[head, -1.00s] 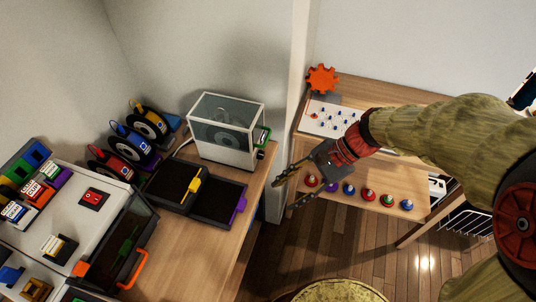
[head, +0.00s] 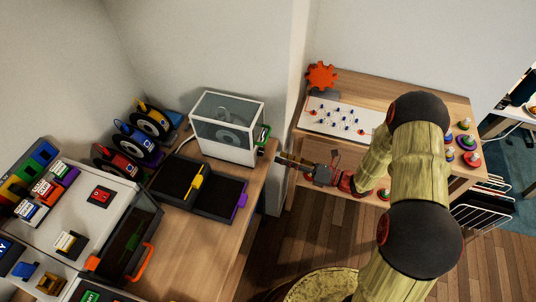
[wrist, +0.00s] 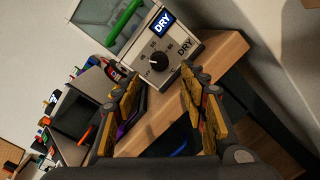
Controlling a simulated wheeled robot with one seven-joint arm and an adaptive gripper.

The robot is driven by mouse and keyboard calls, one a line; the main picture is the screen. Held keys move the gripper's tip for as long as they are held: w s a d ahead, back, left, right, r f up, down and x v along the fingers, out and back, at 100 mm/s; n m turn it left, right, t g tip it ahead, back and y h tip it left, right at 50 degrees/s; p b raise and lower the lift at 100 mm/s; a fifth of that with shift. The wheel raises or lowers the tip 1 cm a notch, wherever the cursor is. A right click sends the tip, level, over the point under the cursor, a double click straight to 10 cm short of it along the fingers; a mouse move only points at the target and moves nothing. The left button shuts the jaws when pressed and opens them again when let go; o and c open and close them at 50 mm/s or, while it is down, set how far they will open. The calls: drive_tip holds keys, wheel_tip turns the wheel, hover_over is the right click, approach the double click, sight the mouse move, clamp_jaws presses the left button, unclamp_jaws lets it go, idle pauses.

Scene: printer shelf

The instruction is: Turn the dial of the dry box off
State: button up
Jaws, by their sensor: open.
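The dry box (head: 225,128) is a white box with a clear upper part, standing on the wooden desk near its right end. In the wrist view its side panel (wrist: 184,62) faces me, with a DRY label and a black dial (wrist: 157,61) bearing a white pointer and printed numbers. A green handle (wrist: 125,19) is at its upper edge. My gripper (head: 281,159) is level with the dial side, just right of the dry box and apart from it. In the wrist view my gripper (wrist: 163,100) is open and empty, its yellow-padded fingers below the dial.
The desk's right edge (head: 262,185) lies below the dry box. Black trays (head: 215,190) with yellow and purple handles are in front of it. Spools (head: 150,120) stand to its left. A wall corner (head: 290,80) rises close behind my gripper. A second wooden table (head: 355,88) is at right.

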sight(261, 152)
drive_tip(key=b+x, duration=0.1)
drive_tip(key=x, duration=0.5)
drive_tip(key=shift+w+a, duration=0.1)
drive_tip(key=shift+a, duration=0.2)
drive_tip(key=shift+c, duration=1.1)
clamp_jaws()
